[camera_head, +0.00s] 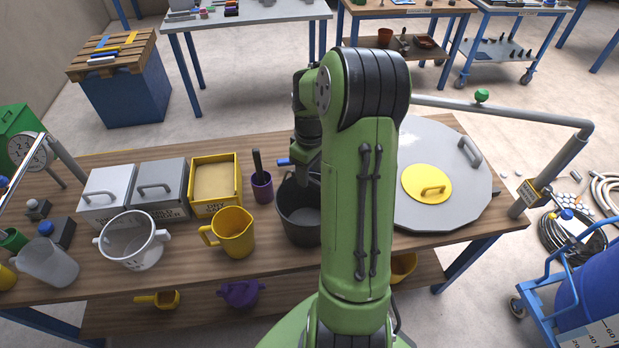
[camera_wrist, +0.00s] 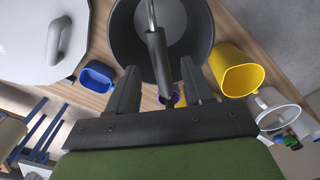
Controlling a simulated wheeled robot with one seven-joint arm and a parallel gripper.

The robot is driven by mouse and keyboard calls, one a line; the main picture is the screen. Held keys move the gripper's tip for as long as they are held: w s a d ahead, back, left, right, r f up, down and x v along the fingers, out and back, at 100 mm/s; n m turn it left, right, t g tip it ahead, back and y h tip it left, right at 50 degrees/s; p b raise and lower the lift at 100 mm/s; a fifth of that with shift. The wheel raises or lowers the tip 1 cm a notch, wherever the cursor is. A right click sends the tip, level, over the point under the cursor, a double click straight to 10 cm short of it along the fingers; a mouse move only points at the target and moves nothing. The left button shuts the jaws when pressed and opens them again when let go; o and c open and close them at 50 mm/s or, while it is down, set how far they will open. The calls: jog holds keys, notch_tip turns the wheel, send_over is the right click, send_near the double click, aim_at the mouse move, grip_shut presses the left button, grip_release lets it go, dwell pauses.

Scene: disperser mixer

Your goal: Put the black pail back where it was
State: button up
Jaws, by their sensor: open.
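The black pail (camera_head: 297,222) stands upright on the wooden bench, partly hidden behind my arm. In the wrist view the pail's open mouth and inner wall (camera_wrist: 122,40) show at the top. Its bail handle, with a dark grip (camera_wrist: 157,62), reaches toward my gripper. My gripper (camera_wrist: 160,68) is open, with one finger on each side of the grip; gaps show between the fingers and the grip. In the head view my gripper (camera_head: 306,168) is low over the pail, its fingers mostly hidden.
A yellow jug (camera_head: 234,232) and a purple cup (camera_head: 262,187) stand left of the pail. A large round grey lid (camera_head: 455,205) with a yellow hatch lies to the right. A blue container (camera_wrist: 97,77) sits beside it. A white pot (camera_head: 131,245) stands farther left.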

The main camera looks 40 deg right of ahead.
jog(key=a+r, duration=0.6)
jog(key=r, duration=0.7)
jog(key=s+a+r+m+t, duration=0.1)
jog(key=s+a+r+t, duration=0.1)
jog(key=s+a, duration=0.5)
jog(key=s+a+r+m+t, duration=0.1)
jog(key=s+a+r+t, duration=0.1)
jog(key=s+a, duration=0.6)
jog(key=shift+s+a+t+p, duration=0.2)
jog(key=shift+a+t+p, duration=0.15)
jog(key=shift+a+t, duration=0.6)
jog(key=shift+a+r+g, duration=0.15)
jog(key=shift+g, duration=0.1)
